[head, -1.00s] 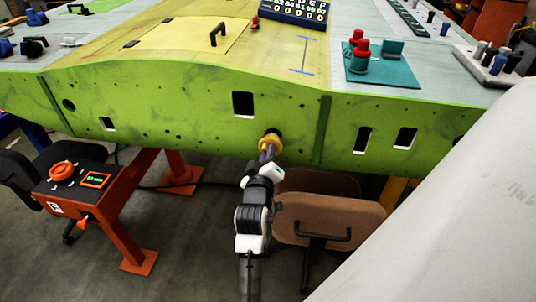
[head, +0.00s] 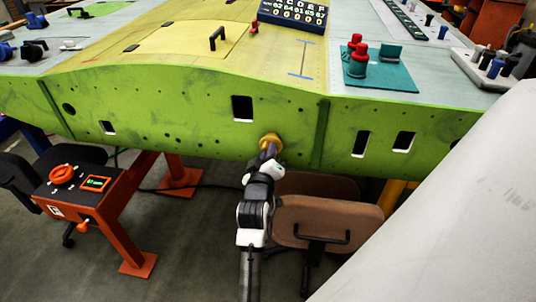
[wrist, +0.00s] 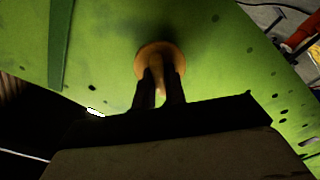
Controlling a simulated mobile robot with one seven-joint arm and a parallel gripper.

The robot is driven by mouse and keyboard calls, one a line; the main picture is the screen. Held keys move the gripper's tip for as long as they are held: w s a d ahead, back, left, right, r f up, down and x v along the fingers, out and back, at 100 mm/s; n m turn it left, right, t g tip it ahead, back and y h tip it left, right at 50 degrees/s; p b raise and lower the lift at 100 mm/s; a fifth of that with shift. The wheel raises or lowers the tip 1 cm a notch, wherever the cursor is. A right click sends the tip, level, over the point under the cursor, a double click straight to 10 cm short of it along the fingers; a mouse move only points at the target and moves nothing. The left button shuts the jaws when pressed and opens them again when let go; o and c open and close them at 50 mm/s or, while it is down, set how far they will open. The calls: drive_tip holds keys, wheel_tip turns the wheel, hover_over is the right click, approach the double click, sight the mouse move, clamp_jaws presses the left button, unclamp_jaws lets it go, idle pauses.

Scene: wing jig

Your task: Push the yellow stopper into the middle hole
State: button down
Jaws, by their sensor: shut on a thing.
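The yellow stopper (head: 271,142) is at the green front panel (head: 190,110) of the wing jig, below and right of a square cut-out. My gripper (head: 266,155) is shut on the stopper's narrow stem from below and in front. In the wrist view my gripper's dark fingers (wrist: 159,95) close on the stem, and the stopper's round flange (wrist: 160,58) lies at or very near the green panel. The middle hole is hidden behind the flange. I cannot tell whether the flange touches the panel.
Square cut-outs (head: 242,108) and small holes run along the panel. A vertical green rib (head: 319,133) stands right of the stopper. A brown chair (head: 328,220) is right of my arm, and an orange stand with a control box (head: 75,190) is at the left.

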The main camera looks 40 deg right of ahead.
drive_tip(key=shift+x, duration=1.25)
drive_tip(key=c, duration=1.4)
unclamp_jaws()
drive_tip(key=shift+o, duration=0.2)
drive_tip(key=shift+s+a+f, duration=0.1)
drive_tip(key=b+v, duration=0.3)
drive_tip(key=v, duration=1)
drive_tip(key=shift+s+a, duration=0.15)
drive_tip(key=shift+a, duration=0.15)
